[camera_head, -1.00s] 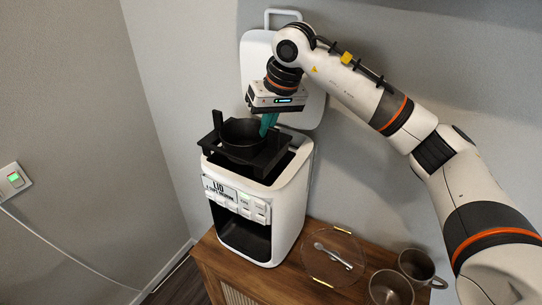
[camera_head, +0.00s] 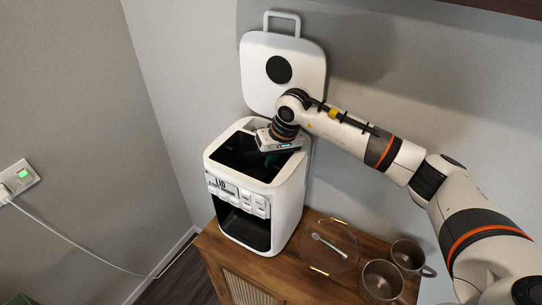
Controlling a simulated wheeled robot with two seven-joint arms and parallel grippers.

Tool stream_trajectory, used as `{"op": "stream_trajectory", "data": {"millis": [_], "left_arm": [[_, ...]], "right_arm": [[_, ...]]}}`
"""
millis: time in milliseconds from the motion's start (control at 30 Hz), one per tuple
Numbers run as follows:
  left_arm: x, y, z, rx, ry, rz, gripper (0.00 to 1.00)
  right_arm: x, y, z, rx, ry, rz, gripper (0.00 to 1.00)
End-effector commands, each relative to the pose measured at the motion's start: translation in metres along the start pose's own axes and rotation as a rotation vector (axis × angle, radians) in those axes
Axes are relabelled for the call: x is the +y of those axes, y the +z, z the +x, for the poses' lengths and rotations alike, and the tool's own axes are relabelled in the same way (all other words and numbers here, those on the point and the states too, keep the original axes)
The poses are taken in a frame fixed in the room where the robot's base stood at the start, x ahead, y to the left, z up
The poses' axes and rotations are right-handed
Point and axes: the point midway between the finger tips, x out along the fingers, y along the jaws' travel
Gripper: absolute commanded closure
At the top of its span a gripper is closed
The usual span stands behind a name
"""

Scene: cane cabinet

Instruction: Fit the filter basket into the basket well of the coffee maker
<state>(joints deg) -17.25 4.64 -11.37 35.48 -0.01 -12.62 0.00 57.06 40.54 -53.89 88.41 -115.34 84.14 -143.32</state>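The white coffee maker (camera_head: 294,190) stands on the wooden cabinet, its lid (camera_head: 312,72) raised against the wall. Its basket well (camera_head: 228,158) is open at the top and dark inside. My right gripper (camera_head: 271,160) is at the well's right rear, its teal fingers reaching down inside. The fingertips are hidden in shadow. The black filter basket no longer shows above the rim; it seems to be down in the well, but black on black I cannot make out its outline or how it sits. My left gripper is not in view.
A round clear glass lid or plate (camera_head: 345,262) with a spoon (camera_head: 326,243) lies right of the machine. Two brown mugs (camera_head: 381,282) (camera_head: 408,254) stand farther right on the cabinet top (camera_head: 290,275). A wall socket (camera_head: 20,177) with a cable is at far left.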

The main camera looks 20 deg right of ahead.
Motion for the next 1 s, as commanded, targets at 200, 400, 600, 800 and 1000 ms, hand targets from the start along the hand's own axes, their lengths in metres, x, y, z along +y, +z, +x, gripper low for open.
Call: {"op": "stream_trajectory", "data": {"millis": [200,400,600,800,1000], "left_arm": [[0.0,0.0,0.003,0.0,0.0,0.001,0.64],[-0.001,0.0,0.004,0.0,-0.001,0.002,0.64],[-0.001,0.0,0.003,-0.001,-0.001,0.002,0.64],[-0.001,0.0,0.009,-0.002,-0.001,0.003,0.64],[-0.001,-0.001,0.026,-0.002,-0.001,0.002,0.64]], "right_arm": [[0.0,0.0,0.001,-0.002,0.001,0.0,1.0],[0.0,0.0,0.001,-0.001,0.0,0.0,0.89],[0.0,0.0,0.001,-0.001,0.0,0.0,0.89],[-0.001,0.001,-0.013,-0.005,0.0,-0.001,0.89],[-0.001,0.001,-0.054,-0.008,-0.001,-0.002,0.89]]}}
